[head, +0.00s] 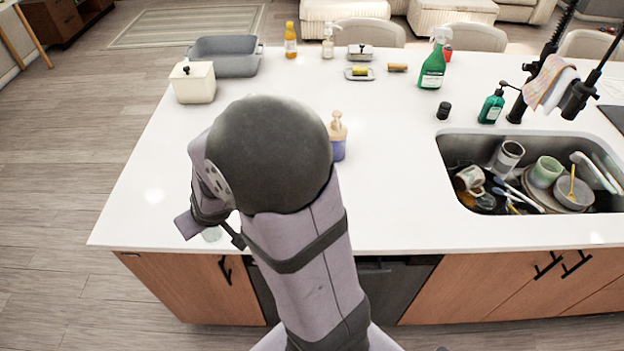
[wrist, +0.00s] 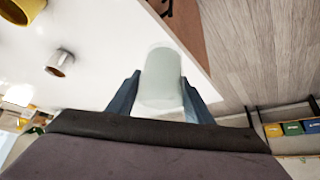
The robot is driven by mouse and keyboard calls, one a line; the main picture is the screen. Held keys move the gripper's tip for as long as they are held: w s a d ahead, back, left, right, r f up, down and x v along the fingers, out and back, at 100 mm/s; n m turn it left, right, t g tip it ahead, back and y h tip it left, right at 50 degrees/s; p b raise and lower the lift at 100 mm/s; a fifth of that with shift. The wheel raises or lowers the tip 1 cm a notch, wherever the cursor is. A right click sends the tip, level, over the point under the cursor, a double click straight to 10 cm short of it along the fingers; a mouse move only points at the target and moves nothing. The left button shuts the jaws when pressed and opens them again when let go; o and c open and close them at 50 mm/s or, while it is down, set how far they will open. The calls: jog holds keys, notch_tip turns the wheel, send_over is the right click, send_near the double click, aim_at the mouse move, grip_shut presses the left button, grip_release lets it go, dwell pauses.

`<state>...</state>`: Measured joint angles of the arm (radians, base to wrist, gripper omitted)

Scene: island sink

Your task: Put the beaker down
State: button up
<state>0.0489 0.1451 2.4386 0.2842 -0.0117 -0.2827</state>
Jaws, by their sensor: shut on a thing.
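The beaker (wrist: 161,80) is a pale, translucent cylinder between the two dark blue fingers of my gripper (wrist: 160,98) in the wrist view. My gripper is shut on it. In the head view, a small part of the beaker (head: 212,235) shows just below my gripper (head: 226,232), near the front left edge of the white counter (head: 150,190). My arm hides most of the gripper and the beaker there. I cannot tell whether the beaker's base touches the counter.
A soap pump bottle (head: 338,140) stands right of my arm. A white canister (head: 193,82) and a grey basin (head: 226,55) stand at the back left. The sink (head: 455,150) at right holds several dishes. Counter between the arm and sink is clear.

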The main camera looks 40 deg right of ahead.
jog(key=shift+s+d, duration=0.1)
jog(key=shift+d, duration=0.7)
jog(key=s+d+f+m+g+h+p, duration=0.15)
jog(key=s+d+m+p, duration=0.3)
jog(key=d, duration=0.85)
jog(key=s+d+f+m+g+h+p, duration=0.1)
jog(key=s+d+f+m+h+p, duration=0.25)
jog(key=d, duration=0.85)
jog(key=w+d+r+m, duration=0.1)
jog(key=w+d+r, duration=0.2)
jog(key=d, duration=0.7)
jog(key=shift+w+d+r+m, duration=0.15)
jog(key=shift+d+r+m, duration=0.25)
jog(key=shift+r, duration=0.5)
notch_tip(320, 180, down, 6)
jog(key=b, duration=0.6)
jog(key=shift+f, duration=0.15)
jog(key=shift+f, duration=0.1)
